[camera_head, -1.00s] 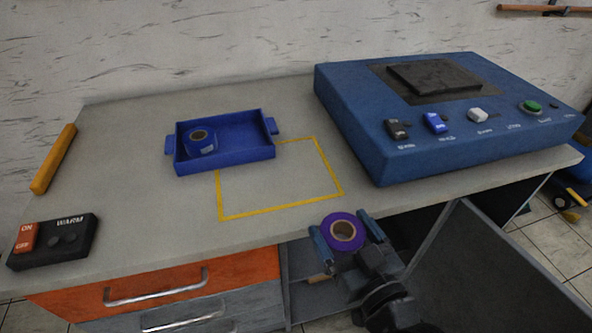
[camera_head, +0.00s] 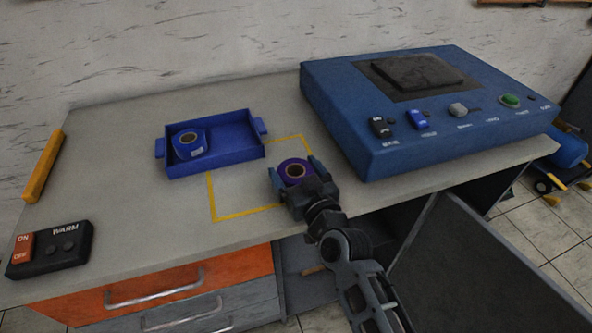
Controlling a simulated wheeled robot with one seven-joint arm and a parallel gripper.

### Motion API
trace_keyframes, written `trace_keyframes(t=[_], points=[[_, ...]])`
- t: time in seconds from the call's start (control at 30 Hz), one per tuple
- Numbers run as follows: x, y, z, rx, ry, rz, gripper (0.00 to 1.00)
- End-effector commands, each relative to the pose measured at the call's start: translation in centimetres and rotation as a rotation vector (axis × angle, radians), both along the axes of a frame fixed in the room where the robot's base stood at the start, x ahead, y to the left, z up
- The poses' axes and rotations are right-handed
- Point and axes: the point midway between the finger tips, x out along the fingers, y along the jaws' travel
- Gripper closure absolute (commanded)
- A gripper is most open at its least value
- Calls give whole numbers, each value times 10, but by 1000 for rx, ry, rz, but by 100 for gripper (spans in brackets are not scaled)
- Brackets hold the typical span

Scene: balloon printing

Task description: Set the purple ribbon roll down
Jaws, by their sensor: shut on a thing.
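The purple ribbon roll (camera_head: 289,166) is between the fingers of my gripper (camera_head: 296,170), with its ring-shaped core facing up. My gripper is shut on it. The roll is over the right part of the yellow-outlined square (camera_head: 212,198) on the grey table (camera_head: 120,135). I cannot tell whether the roll touches the table top. My gripper and wrist hide the right side of the outline.
A blue machine (camera_head: 375,155) with buttons stands at the right. A black switch box (camera_head: 52,262) and a yellow bar (camera_head: 43,166) are at the left.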

Motion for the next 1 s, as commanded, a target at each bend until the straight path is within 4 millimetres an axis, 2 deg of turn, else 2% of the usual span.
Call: trace_keyframes(t=[0.4, 0.43, 0.53, 0.87, 1.0], points=[[-1, -1, -5, 0, 0, -1, 43], [-1, -1, -5, 0, 1, -1, 10], [-1, -1, -4, 0, 1, -1, 0], [-1, -1, 0, 0, 1, 0, 0], [-17, -7, -2, -1, 3, -1, 0]])
